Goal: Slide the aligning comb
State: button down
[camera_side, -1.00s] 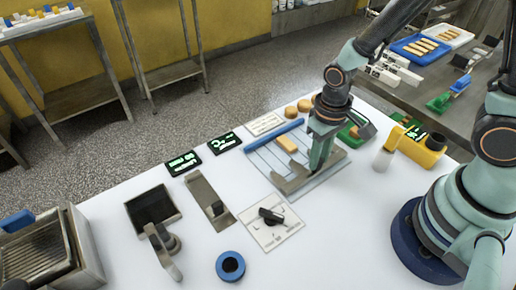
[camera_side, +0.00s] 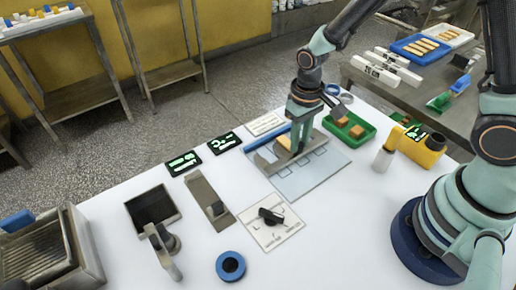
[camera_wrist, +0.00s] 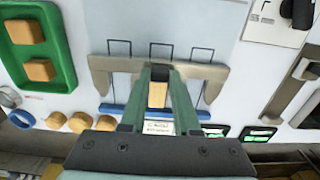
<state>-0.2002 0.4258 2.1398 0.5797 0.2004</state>
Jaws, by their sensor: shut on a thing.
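The aligning comb, a grey-beige toothed bar, lies across a pale board (camera_side: 305,182). It shows partly behind my fingers in the side view (camera_side: 262,162) and widely in the wrist view (camera_wrist: 214,76). My gripper (camera_side: 294,150) is shut on the comb's dark middle grip, between the fingers in the wrist view (camera_wrist: 160,76). A tan block (camera_wrist: 157,95) lies just beyond the comb, between it and a blue bar (camera_wrist: 112,110). Outlined slots (camera_wrist: 161,48) show on the bare board on the comb's other side. Whether the block touches the comb I cannot tell.
A green tray (camera_side: 363,137) with two tan blocks stands right of the board. A white bottle (camera_side: 383,160) and a yellow device (camera_side: 424,150) are further right. A dial plate (camera_side: 280,237) lies in front. Several round tan pieces (camera_wrist: 80,122) sit near the blue bar.

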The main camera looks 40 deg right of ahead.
jog(key=shift+w, duration=0.85)
jog(key=c, duration=0.6)
grip_release()
jog(key=shift+c, duration=0.2)
jog(key=shift+s, duration=0.1)
jog(key=shift+r, duration=0.15)
notch_tip(320, 180, up, 12)
